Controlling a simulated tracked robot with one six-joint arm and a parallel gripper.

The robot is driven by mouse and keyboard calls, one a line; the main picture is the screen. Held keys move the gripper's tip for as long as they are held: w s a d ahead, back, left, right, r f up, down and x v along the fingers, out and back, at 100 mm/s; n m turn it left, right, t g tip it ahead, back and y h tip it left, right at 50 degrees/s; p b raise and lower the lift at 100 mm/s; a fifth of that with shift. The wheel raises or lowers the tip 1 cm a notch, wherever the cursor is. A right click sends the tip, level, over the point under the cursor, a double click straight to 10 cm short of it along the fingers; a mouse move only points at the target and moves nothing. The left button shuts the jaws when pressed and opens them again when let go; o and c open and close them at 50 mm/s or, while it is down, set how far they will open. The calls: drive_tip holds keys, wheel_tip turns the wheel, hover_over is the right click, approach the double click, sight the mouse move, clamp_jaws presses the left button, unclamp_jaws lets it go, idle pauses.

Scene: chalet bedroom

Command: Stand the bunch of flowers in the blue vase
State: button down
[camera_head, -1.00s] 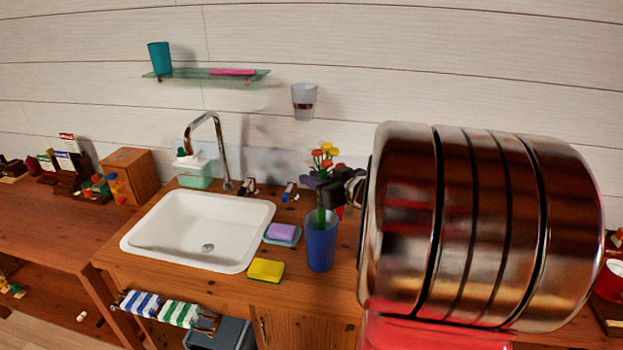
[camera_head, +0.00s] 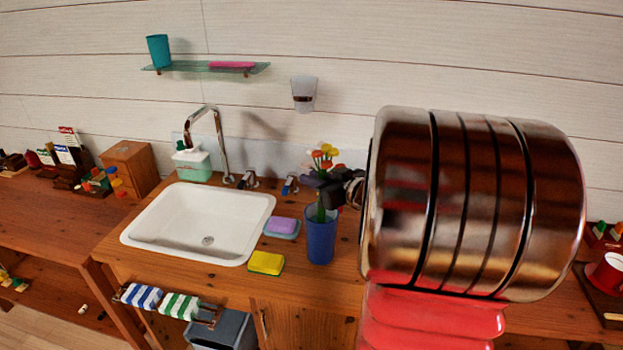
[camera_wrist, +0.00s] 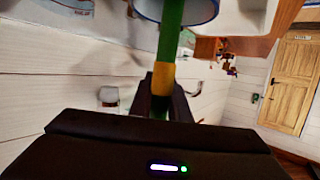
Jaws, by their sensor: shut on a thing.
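The blue vase (camera_head: 320,238) stands upright on the wooden counter, right of the sink. The bunch of flowers (camera_head: 325,158), with red, orange and yellow heads, is upright over the vase, and its green stems reach down to the mouth. My gripper (camera_head: 325,190) is shut on the stems just above the vase rim. In the wrist view the green stem with a yellow band (camera_wrist: 164,76) lies between the fingers, and the vase rim (camera_wrist: 205,12) shows at the top edge. The lower stem ends are hidden by the vase wall.
A purple sponge on a dish (camera_head: 283,227) and a yellow sponge (camera_head: 266,263) lie left of the vase. The white sink (camera_head: 200,225) and tap (camera_head: 217,140) are further left. A frosted cup (camera_head: 304,92) hangs on the wall behind. A red mug (camera_head: 608,273) stands far right.

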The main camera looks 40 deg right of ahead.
drive_tip(key=c, duration=1.6)
unclamp_jaws()
drive_tip(key=shift+o, duration=0.6)
drive_tip(key=o, duration=1.1)
drive_tip(key=shift+s, duration=0.1)
drive_tip(key=v, duration=0.9)
drive_tip(key=shift+s+r, duration=0.15)
drive_tip(key=shift+s, duration=0.2)
